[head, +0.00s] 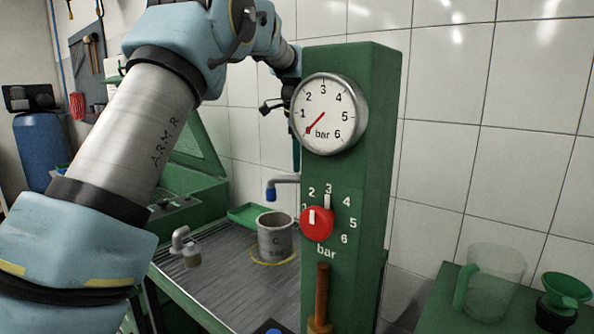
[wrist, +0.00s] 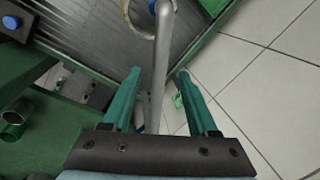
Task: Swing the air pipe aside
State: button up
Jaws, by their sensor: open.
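The air pipe (head: 286,180) is a grey bent tube with a blue tip, sticking out left of the green column above the bench. In the wrist view the pipe (wrist: 162,60) runs down the middle between the green fingers of my gripper (wrist: 158,73). The fingers are open, one on each side of it, with a gap showing; I cannot tell whether either touches it. In the head view my gripper is mostly hidden behind the column.
The green column (head: 375,150) carries a pressure gauge (head: 328,114) near zero bar and a red knob (head: 317,223). A smaller grey spout (head: 187,247) is on the bench at left. A clear jug (head: 495,280) and green funnel (head: 567,290) stand at right.

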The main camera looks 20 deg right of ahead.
jog(key=shift+w+d+f+p, duration=0.1)
jog(key=shift+w+f+p, duration=0.15)
jog(key=shift+f, duration=0.95)
jog(key=shift+w+d+f+p, duration=0.1)
jog(key=shift+w+f+p, duration=0.1)
jog(key=shift+f, duration=1)
grip_shut()
